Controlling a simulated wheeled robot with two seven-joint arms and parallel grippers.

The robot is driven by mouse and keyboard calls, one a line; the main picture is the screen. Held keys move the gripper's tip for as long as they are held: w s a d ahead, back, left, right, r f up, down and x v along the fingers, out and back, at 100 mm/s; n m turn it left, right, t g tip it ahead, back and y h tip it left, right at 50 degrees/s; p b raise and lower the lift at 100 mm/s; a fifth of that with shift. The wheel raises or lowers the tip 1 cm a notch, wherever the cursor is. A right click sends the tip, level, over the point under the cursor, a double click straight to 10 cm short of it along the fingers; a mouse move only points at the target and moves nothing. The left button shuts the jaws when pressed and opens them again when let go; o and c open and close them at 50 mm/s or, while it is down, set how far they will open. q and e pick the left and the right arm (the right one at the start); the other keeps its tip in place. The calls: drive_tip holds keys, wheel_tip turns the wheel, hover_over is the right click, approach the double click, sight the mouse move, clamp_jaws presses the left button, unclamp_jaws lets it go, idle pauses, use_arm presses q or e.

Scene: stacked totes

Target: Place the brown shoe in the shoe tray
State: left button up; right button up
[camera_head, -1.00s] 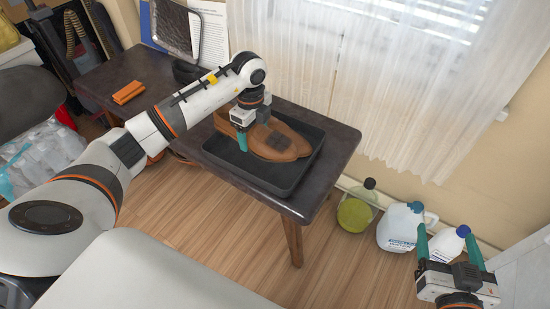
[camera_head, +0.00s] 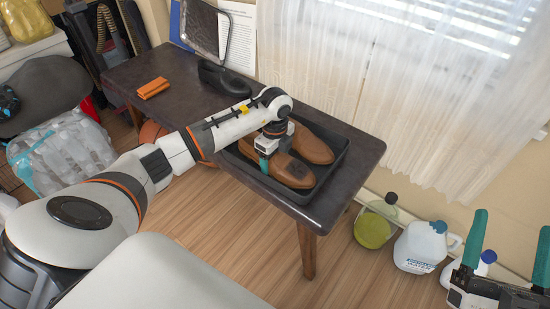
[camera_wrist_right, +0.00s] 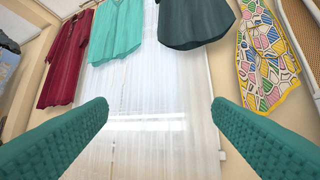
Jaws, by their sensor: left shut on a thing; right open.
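Two brown shoes lie side by side in the black shoe tray (camera_head: 334,170) on the dark table. The far brown shoe (camera_head: 315,148) lies toward the window side. The nearer brown shoe (camera_head: 297,174) lies toward the front edge and has a dark patch on its top. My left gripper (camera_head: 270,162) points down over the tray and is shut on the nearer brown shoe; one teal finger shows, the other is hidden. My right gripper (camera_head: 508,242) is open and empty at the lower right; its two teal fingers stand apart in the right wrist view (camera_wrist_right: 158,112).
A black shoe (camera_head: 224,80) and an orange wallet (camera_head: 152,88) lie on the table (camera_head: 130,75). Jugs (camera_head: 420,248) and a yellow-green bottle (camera_head: 375,225) stand on the floor by the wall. Clothes hang before the curtain (camera_wrist_right: 150,110) in the right wrist view.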

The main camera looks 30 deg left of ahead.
use_arm(q)
drive_tip(key=o, duration=0.8)
drive_tip(key=shift+f, duration=0.1)
drive_tip(key=shift+o, duration=0.2)
